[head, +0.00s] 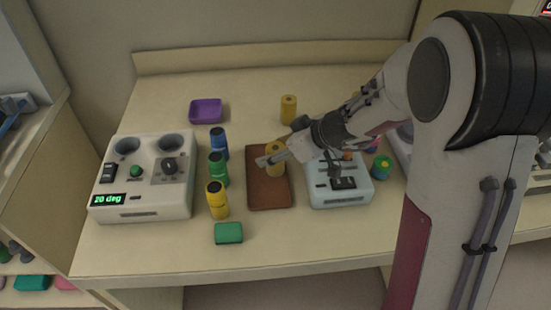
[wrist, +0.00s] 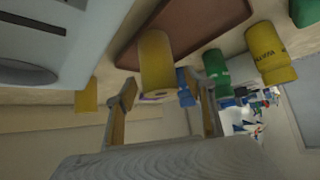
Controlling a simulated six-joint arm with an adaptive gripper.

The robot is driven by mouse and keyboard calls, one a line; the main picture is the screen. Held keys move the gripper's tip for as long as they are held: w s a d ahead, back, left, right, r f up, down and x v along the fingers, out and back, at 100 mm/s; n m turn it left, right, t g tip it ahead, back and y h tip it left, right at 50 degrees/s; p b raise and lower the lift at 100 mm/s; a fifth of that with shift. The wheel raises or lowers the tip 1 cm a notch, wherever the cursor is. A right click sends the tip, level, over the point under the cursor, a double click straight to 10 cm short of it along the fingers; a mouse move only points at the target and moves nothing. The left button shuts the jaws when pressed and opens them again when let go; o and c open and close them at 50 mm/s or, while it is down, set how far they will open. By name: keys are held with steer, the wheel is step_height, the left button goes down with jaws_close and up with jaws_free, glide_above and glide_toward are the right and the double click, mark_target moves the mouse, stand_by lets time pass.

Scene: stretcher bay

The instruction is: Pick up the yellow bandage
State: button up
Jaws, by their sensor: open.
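A yellow bandage (head: 276,162), a plain upright roll, stands on a brown board (head: 268,195) in the middle of the bench. My gripper (head: 268,157) is open and low beside it, reaching in from the right. In the wrist view the yellow bandage (wrist: 156,58) sits between the lines of the two open fingers (wrist: 165,88), with a gap on each side. Part of the bandage is hidden by my gripper in the head view. A second yellow roll (head: 288,108) stands farther back on the bare bench.
Left of the board are blue (head: 219,143), green (head: 218,170) and yellow (head: 217,200) bottles. A dial unit (head: 145,205) stands at far left, a pale device (head: 341,196) right of the board. A purple tray (head: 205,111) lies behind, a green block (head: 229,233) in front.

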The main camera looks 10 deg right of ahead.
steer(key=c, duration=1.2)
steer(key=shift+r, duration=0.1)
steer(key=shift+c, duration=0.2)
steer(key=shift+r, duration=4.9)
